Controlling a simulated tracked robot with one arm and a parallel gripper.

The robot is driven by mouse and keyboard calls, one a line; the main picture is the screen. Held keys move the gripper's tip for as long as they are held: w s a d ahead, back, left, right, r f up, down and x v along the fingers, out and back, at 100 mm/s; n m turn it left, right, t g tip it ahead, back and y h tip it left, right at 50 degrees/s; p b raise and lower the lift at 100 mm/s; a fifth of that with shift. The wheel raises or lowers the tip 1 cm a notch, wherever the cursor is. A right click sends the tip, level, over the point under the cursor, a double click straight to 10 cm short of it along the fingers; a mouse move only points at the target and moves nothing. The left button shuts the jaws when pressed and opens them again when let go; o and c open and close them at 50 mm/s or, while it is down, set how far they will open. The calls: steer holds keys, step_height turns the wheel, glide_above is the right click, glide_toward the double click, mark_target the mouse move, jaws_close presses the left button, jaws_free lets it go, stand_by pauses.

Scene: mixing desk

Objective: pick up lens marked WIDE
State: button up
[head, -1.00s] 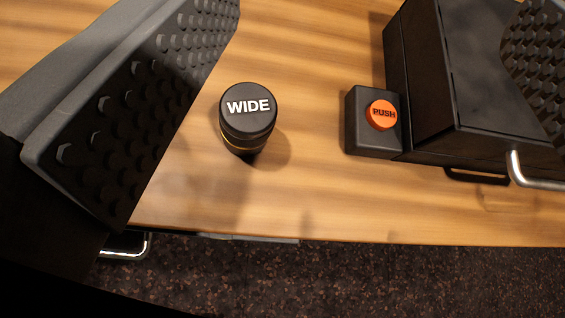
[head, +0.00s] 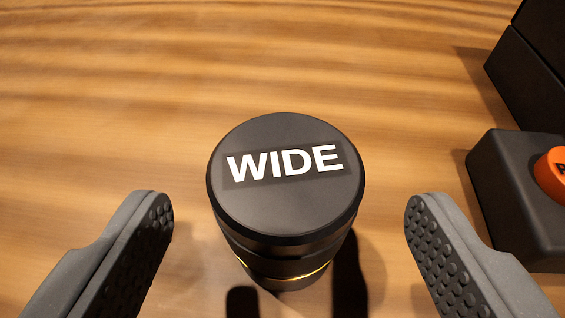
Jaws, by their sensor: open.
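The black lens marked WIDE (head: 285,205) stands upright on the wooden desk, in the middle of the head view. White letters show on its flat top, and a thin yellow ring shows low on its side. My gripper (head: 288,208) is open, with one studded grey finger to the left of the lens and one to the right. There is a gap on both sides, and neither finger touches the lens. The base of the lens is partly hidden below its wide top.
A black box with an orange button (head: 553,172) stands at the right edge, close to my right finger. A larger black case (head: 530,75) is behind it at the upper right. The wooden desk (head: 200,70) is clear behind and left of the lens.

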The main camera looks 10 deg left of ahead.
mark_target(286, 167)
steer(key=shift+f+b+x, duration=0.15)
steer(key=shift+b+x, duration=0.2)
steer(key=shift+x, duration=1)
steer(key=shift+f+b+x, duration=0.1)
steer(key=shift+b+x, duration=0.2)
steer(key=shift+x, duration=1.1)
steer(key=shift+w, duration=0.2)
steer(key=c, duration=1.3)
